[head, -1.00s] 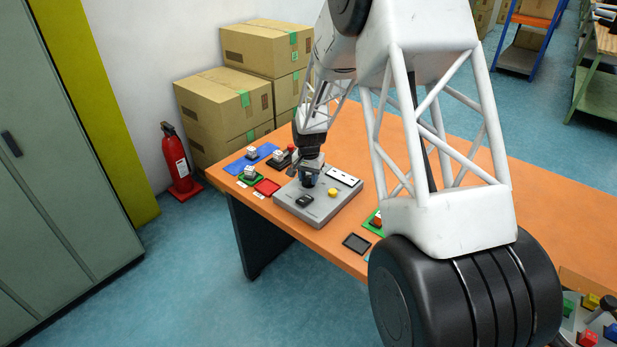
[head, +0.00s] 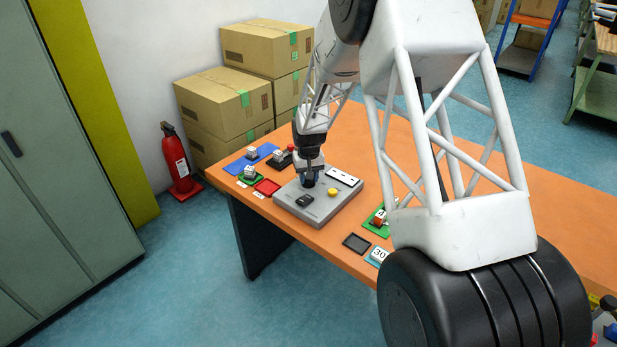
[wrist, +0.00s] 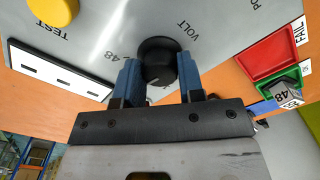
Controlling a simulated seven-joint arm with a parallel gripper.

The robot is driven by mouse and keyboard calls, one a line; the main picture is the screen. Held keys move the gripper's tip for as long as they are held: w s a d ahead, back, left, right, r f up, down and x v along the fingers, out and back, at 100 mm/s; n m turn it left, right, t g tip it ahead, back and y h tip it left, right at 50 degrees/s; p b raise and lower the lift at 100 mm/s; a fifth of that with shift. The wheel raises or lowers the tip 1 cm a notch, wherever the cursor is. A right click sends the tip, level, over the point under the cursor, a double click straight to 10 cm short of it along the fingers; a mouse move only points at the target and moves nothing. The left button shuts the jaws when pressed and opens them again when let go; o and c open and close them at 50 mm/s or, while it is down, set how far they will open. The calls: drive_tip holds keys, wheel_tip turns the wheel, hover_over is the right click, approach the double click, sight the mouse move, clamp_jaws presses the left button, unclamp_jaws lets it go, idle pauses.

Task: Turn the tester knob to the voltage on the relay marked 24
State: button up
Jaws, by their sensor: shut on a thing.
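The grey tester (head: 322,212) lies on the orange table. My gripper (head: 309,181) points down at its top. In the wrist view, my gripper (wrist: 158,66) has its two blue fingers on either side of the black round knob (wrist: 160,56), shut on it. The knob's white pointer line shows on its near side, towards the lower left of the picture. "VOLT" is printed beside the knob and "48" to its left; other marks are hidden. A relay marked 48 (wrist: 288,94) sits by the green tray. I cannot make out a relay marked 24.
On the tester are a yellow TEST button (head: 332,191), a white slotted panel (head: 344,177) and a black part (head: 304,201). Red tray (head: 268,187) and blue mat (head: 240,163) lie to the left. A dark tray (head: 356,243) and a "30" card (head: 379,255) lie to the right.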

drive_tip(key=shift+n, duration=1.1)
drive_tip(key=o, duration=0.9)
drive_tip(key=shift+r, duration=0.15)
drive_tip(key=shift+r, duration=3.75)
drive_tip(key=shift+r, duration=0.1)
